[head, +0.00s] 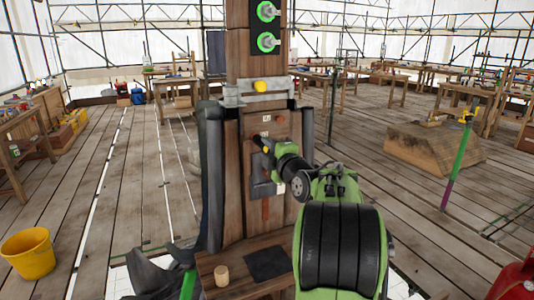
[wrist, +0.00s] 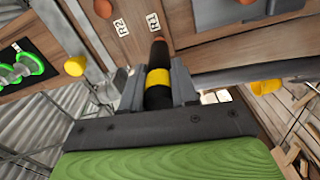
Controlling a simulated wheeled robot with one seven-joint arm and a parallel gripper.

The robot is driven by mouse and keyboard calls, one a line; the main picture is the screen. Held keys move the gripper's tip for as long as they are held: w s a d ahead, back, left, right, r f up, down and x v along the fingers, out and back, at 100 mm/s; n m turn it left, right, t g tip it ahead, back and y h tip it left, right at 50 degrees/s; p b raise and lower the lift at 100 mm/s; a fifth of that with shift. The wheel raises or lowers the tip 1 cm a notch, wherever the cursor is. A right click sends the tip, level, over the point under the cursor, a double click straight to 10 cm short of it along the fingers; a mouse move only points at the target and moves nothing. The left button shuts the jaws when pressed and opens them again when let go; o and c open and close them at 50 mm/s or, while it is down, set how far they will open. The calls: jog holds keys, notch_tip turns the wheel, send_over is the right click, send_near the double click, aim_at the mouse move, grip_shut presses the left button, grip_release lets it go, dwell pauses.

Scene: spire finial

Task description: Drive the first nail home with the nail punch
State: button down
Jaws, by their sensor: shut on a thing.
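My gripper (wrist: 157,95) is shut on the nail punch (wrist: 158,78), a black rod with a yellow band. In the head view the punch (head: 257,140) points at the wooden panel (head: 252,125) on the post. In the wrist view its tip is just below the R1 label (wrist: 153,23), close to the wood; I cannot tell whether it touches. A round copper-brown head (wrist: 103,8) shows beside the R2 label (wrist: 121,27).
A yellow knob (head: 260,87) sticks out above the panel. Green-ringed fittings (head: 267,43) are higher on the post. A small wooden table (head: 212,261) below carries a wooden cylinder (head: 221,275) and a dark mat (head: 268,262). A yellow bucket (head: 28,254) stands at left on open floor.

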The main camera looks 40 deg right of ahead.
jog(key=b+v, duration=0.4)
jog(key=v, duration=0.1)
jog(key=shift+s+r, duration=0.1)
jog(key=shift+s, duration=0.15)
dwell(1.2)
